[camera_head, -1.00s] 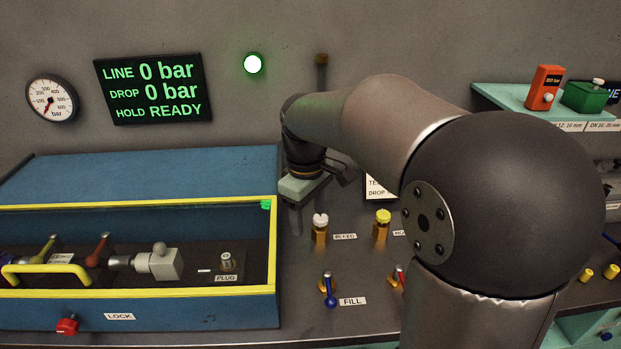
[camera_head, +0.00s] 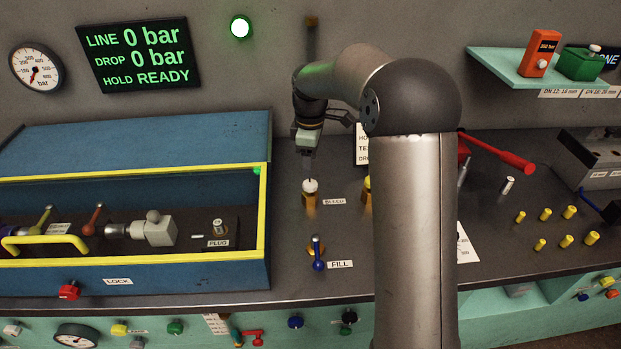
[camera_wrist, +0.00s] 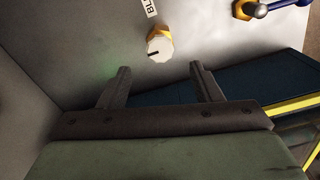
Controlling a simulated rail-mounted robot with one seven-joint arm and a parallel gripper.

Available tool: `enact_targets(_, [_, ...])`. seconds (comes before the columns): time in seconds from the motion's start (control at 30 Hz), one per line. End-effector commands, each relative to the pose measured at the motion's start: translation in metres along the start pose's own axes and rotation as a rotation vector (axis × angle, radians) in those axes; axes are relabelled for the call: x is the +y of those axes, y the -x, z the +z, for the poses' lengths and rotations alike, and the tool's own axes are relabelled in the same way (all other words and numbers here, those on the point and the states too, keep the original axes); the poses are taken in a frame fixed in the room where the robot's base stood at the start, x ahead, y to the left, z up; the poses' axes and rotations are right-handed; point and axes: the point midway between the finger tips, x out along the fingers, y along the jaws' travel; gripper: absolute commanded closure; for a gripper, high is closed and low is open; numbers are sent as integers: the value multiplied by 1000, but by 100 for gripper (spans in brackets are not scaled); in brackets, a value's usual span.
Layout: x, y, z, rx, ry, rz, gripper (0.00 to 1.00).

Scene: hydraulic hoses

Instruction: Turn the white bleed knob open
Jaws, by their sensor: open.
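The white bleed knob (camera_head: 310,186) sits on a brass fitting (camera_head: 310,202) on the dark bench, left of the BLEED label (camera_head: 334,202). In the wrist view the white knob (camera_wrist: 159,47) has a dark mark on its face and lies just beyond the two fingers, roughly between their lines. My gripper (camera_wrist: 158,70) is open and empty, with its fingers spread wide. In the head view my gripper (camera_head: 310,172) points down right above the knob. I cannot tell there whether the fingertips touch it; in the wrist view they look apart from it.
The blue bench box (camera_head: 265,215) with a yellow frame stands close on the left. A blue-handled FILL valve (camera_head: 318,258) is in front of the knob. A second yellow knob (camera_head: 367,185) is partly hidden behind my arm. The display (camera_head: 143,52) reads 0 bar and HOLD READY.

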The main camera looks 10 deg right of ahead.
Motion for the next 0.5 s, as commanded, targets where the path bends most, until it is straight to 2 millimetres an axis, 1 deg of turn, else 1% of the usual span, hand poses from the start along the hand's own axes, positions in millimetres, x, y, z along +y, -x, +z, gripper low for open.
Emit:
enact_targets(0.03, [-1, -11, 0, -2, 1, -5, 41])
enact_targets(0.1, [-1, -26, 0, -2, 1, -4, 41])
enact_targets(0.23, [-1, -48, 0, -1, 0, -3, 41])
enact_targets(0.4, [0, -66, 0, 0, -1, -1, 41])
enact_targets(0.5, [0, -71, 0, 0, -2, 0, 41])
